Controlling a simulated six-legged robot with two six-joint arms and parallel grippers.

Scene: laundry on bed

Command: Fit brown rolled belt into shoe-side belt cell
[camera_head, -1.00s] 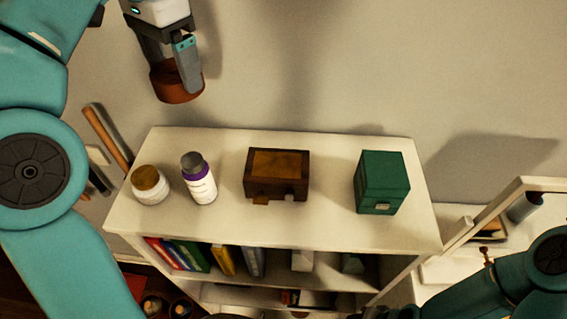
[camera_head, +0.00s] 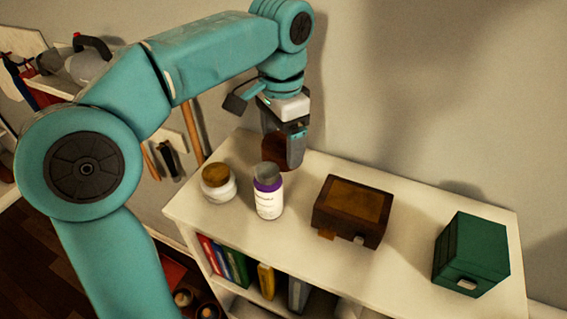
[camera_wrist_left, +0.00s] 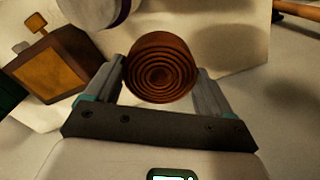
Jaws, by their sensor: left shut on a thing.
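The brown rolled belt (camera_wrist_left: 160,72) shows as a coiled spiral in the left wrist view, between the two fingers of my left gripper (camera_wrist_left: 163,85). My left gripper (camera_head: 287,155) is shut on it. No belt cell can be made out in these frames. My right gripper is not in view.
On the shelf top (camera_head: 400,250) stand a jar with a brown lid (camera_head: 218,184), the purple-banded bottle (camera_head: 268,192), a brown wooden box (camera_head: 352,212) and a green box (camera_head: 472,253). A wall rises behind.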

